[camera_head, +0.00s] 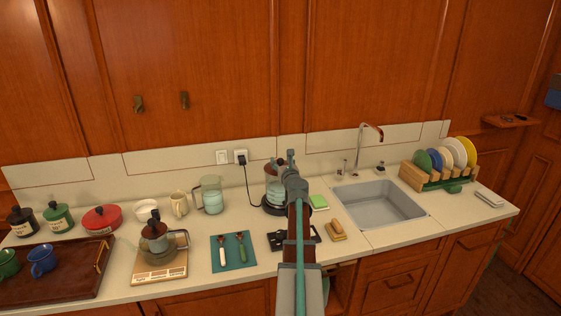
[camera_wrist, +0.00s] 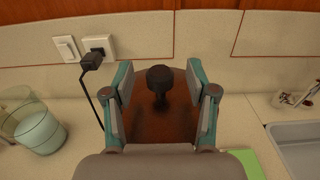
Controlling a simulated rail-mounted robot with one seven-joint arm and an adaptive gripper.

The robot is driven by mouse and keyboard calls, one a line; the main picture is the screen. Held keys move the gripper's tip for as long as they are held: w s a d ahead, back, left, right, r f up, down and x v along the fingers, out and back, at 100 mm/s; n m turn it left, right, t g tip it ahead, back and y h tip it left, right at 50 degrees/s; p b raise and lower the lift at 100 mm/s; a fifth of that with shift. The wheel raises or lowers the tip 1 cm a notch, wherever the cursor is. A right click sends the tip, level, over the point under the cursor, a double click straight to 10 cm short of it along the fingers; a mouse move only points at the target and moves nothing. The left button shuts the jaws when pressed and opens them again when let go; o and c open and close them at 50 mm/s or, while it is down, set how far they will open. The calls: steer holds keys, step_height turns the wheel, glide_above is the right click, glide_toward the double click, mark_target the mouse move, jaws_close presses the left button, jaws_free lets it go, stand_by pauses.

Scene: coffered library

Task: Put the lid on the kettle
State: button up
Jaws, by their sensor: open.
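The glass kettle (camera_head: 273,192) stands on a dark base against the back of the counter, partly hidden behind my arm. The brown lid (camera_head: 271,168) shows at the top of the kettle, beside my gripper (camera_head: 290,162). In the wrist view, the lid (camera_wrist: 150,122) is seen from above, with its dark knob (camera_wrist: 159,84) upright between the two fingers of my gripper (camera_wrist: 160,88). The fingers are open, with a gap on each side of the knob. The lid's lower edge is hidden by my gripper, so I cannot tell if it sits flush.
A black cord runs from the wall plug (camera_head: 241,158) to the kettle. A glass jug (camera_head: 211,196) stands to the left and a green sponge (camera_head: 319,202) to the right. The sink (camera_head: 380,204) is further right. A brown-lidded glass pot (camera_head: 155,238) stands front left.

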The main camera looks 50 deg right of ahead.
steer(key=v, duration=1)
steer(key=shift+s, duration=0.15)
steer(key=shift+a, duration=0.1)
